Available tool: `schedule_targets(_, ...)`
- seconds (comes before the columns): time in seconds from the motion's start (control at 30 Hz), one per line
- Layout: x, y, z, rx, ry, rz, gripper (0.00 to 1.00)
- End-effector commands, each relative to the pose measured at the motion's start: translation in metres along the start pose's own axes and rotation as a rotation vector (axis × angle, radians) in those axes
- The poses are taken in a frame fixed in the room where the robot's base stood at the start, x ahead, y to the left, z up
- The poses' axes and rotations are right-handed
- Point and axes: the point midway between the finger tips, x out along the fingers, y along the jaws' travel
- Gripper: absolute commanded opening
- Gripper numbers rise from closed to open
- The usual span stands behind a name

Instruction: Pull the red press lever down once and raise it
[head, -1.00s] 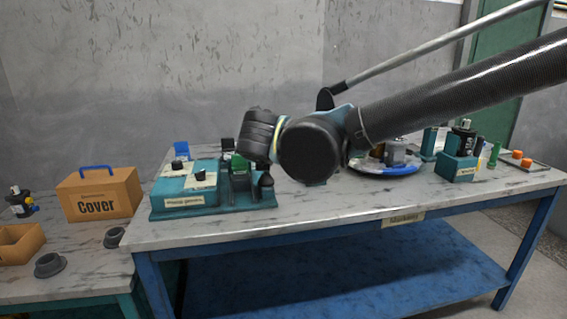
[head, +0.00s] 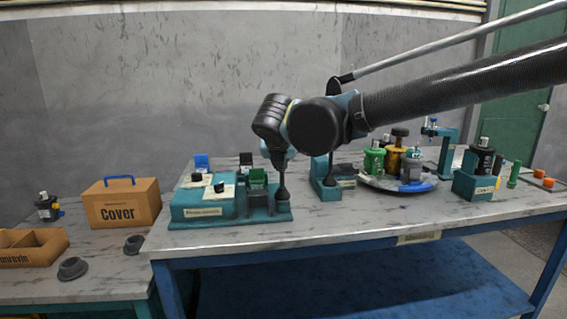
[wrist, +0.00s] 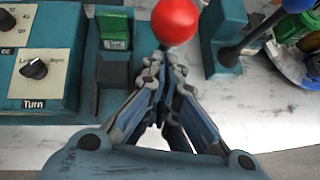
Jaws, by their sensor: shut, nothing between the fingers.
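The red ball knob (wrist: 176,20) of the lever shows at the top of the wrist view. My gripper (wrist: 165,62) is shut and empty, its fingertips just below the knob in that picture. I cannot tell whether they touch it. In the head view, a dark lever base (head: 283,198) stands at the right end of the teal control panel (head: 203,208). My wrist hangs directly above it, and no red knob shows there. The lever's shaft is mostly hidden by my fingers in the wrist view.
A second lever on a teal base (head: 328,188) stands close to the right. Further right are a round tray (head: 372,184) with several bottles and a teal stand (head: 447,150). A cardboard cover box (head: 122,203) sits on the left table. The front table strip is clear.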

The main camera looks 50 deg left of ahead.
Motion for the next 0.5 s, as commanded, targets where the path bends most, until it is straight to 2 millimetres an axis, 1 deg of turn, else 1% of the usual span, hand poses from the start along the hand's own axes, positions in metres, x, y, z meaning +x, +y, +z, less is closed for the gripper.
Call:
schedule_targets(0.27,-0.003,-0.002,-0.002,0.001,0.0,-0.001,0.0)
schedule_targets(0.37,-0.009,-0.006,-0.007,0.002,0.0,-0.003,0.0)
schedule_targets(0.5,-0.022,-0.017,-0.018,0.009,0.0,-0.009,0.0)
